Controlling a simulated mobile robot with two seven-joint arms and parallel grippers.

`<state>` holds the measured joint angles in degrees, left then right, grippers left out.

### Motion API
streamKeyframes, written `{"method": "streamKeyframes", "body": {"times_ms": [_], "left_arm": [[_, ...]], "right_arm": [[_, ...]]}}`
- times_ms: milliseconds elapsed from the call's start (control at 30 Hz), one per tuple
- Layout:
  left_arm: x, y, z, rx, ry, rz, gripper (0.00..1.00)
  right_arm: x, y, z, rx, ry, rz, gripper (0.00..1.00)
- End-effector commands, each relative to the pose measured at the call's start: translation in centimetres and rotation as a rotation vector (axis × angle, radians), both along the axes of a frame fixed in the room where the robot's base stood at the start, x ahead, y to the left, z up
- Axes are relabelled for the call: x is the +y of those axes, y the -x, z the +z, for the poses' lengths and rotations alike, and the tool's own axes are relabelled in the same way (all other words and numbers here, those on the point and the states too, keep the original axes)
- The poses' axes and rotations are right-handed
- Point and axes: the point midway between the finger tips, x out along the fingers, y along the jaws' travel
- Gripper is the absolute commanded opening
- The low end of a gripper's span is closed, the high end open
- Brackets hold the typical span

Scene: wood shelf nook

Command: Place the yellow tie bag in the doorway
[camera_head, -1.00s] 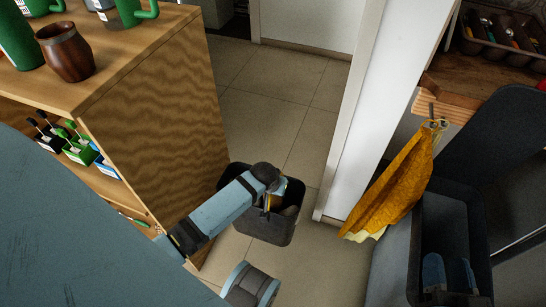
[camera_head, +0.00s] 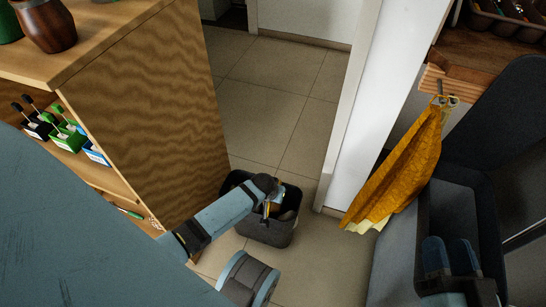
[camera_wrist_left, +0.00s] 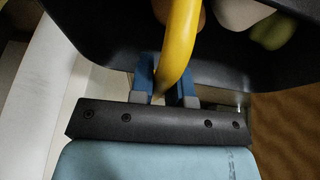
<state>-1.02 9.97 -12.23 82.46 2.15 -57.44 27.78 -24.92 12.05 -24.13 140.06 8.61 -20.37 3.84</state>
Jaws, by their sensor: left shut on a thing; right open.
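The yellow tie bag (camera_head: 268,234) is a dark, open-topped, bin-like bag with things inside. It hangs or stands low by the end of the wood shelf; I cannot tell if it touches the floor. My left gripper (camera_head: 272,200) is at its top. In the left wrist view my left gripper (camera_wrist_left: 166,82) is shut on the yellow tie (camera_wrist_left: 177,45), with the dark bag (camera_wrist_left: 100,30) beyond it. The doorway (camera_head: 275,100) is the tiled opening between the shelf end and the white frame. My right gripper (camera_head: 450,257) is open and empty at the lower right.
A white door frame (camera_head: 365,110) stands right of the opening. An orange-yellow cloth (camera_head: 400,175) hangs from a hook on the right. The tiled floor beyond the bag is clear.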

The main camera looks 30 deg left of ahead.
Motion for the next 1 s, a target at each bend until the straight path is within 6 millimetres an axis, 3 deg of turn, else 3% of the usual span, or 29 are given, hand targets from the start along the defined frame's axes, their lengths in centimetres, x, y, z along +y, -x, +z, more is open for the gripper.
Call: {"method": "streamKeyframes", "body": {"times_ms": [167, 200, 300, 667, 1000], "left_arm": [[0.0, -0.1, 0.2, -0.003, -0.001, 0.0, 0.0], [0.0, 0.0, 0.0, 0.001, 0.0, 0.0, 0.19], [0.0, 0.0, 0.0, 0.0, 0.0, 0.0, 0.42], [0.0, 0.2, 0.6, 0.001, 0.0, 0.0, 0.42], [-0.2, 2.7, 6.9, 0.0, 0.0, 0.001, 0.42]], "right_arm": [[0.0, 0.0, 0.1, -0.001, 0.0, 0.0, 0.41], [0.0, 0.0, 0.1, -0.001, 0.0, 0.0, 0.41], [0.0, 0.0, 0.1, -0.001, 0.0, 0.0, 0.41], [0.0, 0.0, 0.6, -0.006, -0.001, -0.001, 0.41], [-0.4, 0.3, 4.9, -0.12, -0.06, -0.044, 0.41]]}}
